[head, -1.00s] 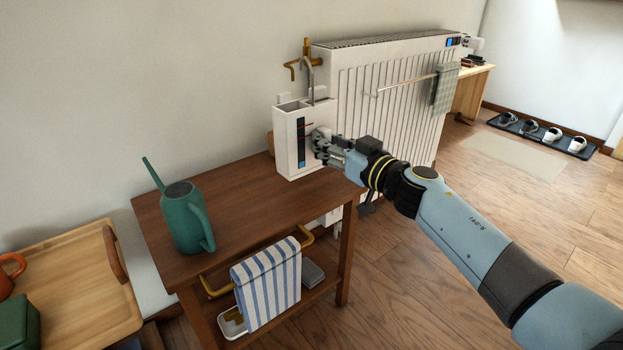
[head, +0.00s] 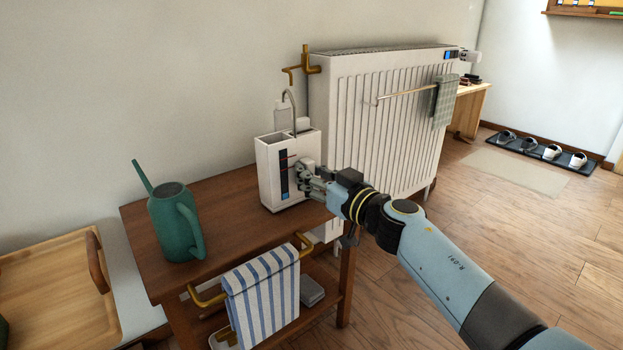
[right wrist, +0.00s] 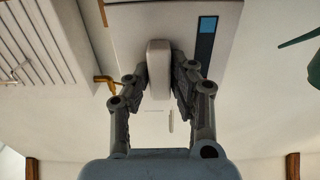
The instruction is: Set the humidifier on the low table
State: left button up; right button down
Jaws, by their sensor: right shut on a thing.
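The humidifier is a white upright box (head: 269,182) with a dark display strip, an open top and a curved grey spout. In the head view it is upright over the right back part of the low brown wooden table (head: 225,215); I cannot tell whether its base touches the top. My right gripper (head: 306,176) is shut on a pale handle on its front face. In the right wrist view the fingers (right wrist: 160,78) pinch this handle (right wrist: 158,62), with the humidifier's face (right wrist: 130,20) behind it. My left gripper is not in view.
A green watering can (head: 172,225) stands on the table's left part. A striped towel (head: 262,290) hangs on its front rail. A white radiator (head: 385,120) with a brass valve (head: 303,66) stands behind to the right. A wooden tray (head: 55,300) is at left. The table's middle is clear.

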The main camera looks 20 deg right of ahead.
jog(key=shift+r, duration=0.1)
jog(key=c, duration=1.1)
grip_release()
jog(key=shift+f, duration=0.2)
jog(key=shift+c, duration=0.2)
